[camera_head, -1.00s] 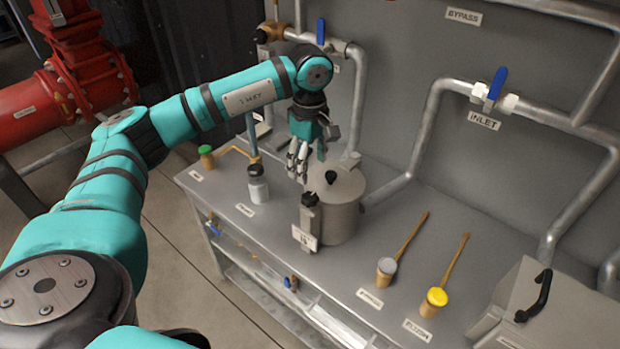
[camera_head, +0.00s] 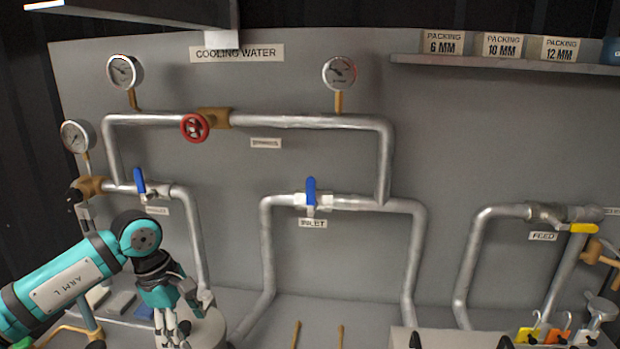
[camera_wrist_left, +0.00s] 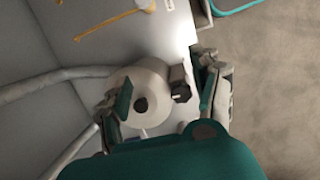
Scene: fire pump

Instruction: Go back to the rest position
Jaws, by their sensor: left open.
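My left gripper (camera_head: 172,335) is at the lower left of the head view, pointing down, with its arm coming in from the left. I cannot tell how far the fingers are above the pot. In the head view the pot (camera_head: 208,328) is partly hidden behind the gripper. My right gripper is in no view.
Pipes with a blue-handled inlet valve (camera_head: 311,190), a red handwheel (camera_head: 194,127) and several gauges cover the back panel. A shelf (camera_head: 500,64) with packing boxes is at upper right. Coloured tags (camera_head: 558,336) stand at lower right. The bench (camera_head: 310,312) between has two wooden handles.

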